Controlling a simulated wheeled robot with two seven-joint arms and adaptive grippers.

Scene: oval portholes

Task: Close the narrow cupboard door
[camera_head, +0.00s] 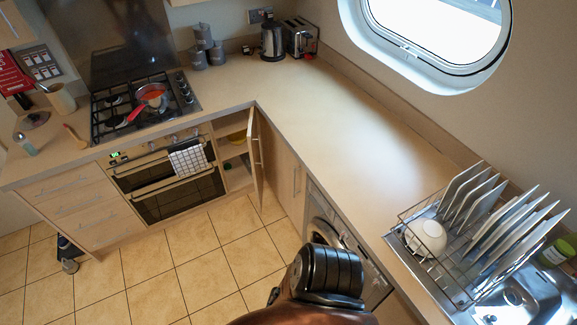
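The narrow cupboard door (255,158) stands open beside the oven, near the inner corner of the counter. It is seen nearly edge-on, swung out from the cupboard front, with a handle on its right-hand face. Left of it the open cupboard (236,173) shows a shelf and a yellow item inside. Neither of my grippers can be made out in this view. A black ribbed part with a brown piece (325,272) at the bottom middle looks like my own body, well in front of the door.
The oven (172,190) with a checked towel is left of the cupboard. A washing machine (325,225) is to the right. The tiled floor (190,262) before the door is clear. Dark and grey objects (68,255) stand low at left. A dish rack (440,240) sits on the right counter.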

